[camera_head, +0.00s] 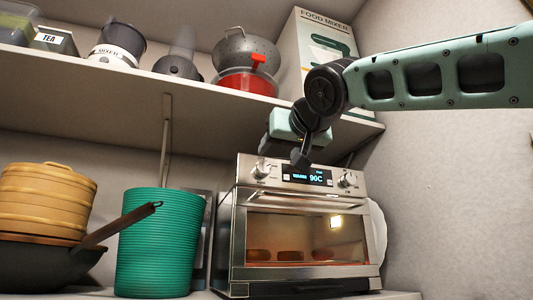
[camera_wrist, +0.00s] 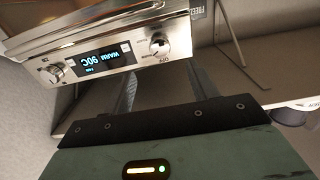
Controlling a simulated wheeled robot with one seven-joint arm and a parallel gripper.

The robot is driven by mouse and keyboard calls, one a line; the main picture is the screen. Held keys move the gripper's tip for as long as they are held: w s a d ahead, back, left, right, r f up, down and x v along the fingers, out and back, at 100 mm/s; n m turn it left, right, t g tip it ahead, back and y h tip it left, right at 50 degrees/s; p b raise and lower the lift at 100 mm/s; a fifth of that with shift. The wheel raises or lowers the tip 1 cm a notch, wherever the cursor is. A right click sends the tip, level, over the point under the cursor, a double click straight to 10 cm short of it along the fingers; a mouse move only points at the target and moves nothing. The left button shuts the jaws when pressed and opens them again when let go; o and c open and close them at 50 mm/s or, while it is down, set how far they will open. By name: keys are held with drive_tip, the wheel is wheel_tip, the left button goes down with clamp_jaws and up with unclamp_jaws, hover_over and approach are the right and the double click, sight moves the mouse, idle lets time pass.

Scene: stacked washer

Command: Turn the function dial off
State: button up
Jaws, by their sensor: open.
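A steel toaster oven (camera_head: 305,195) stands on the lower surface with its display (camera_head: 308,177) lit, reading WARM 90C. The function dial (camera_head: 262,169) is the round knob left of the display. In the wrist view, which is turned upside down, this dial (camera_wrist: 159,45) is right of the display, with OFF and other small labels around it. The second dial (camera_head: 348,180) is at the other end of the panel. My gripper (camera_head: 300,157) is just above and in front of the panel. In the wrist view its fingers (camera_wrist: 162,76) are apart and empty, close to the function dial but not around it.
A shelf (camera_head: 130,78) overhangs the oven, holding a colander (camera_head: 245,50), a mixer (camera_head: 118,45) and a food mixer box (camera_head: 318,50). A green ribbed bin (camera_head: 158,245) and a pan (camera_head: 45,255) with its handle raised stand left of the oven. A wall is at right.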

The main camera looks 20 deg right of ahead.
sight(264, 167)
drive_tip(key=w+p, duration=0.2)
drive_tip(key=w, duration=0.7)
drive_tip(key=shift+w, duration=0.25)
drive_tip(key=shift+c, duration=0.2)
drive_tip(key=c, duration=0.9)
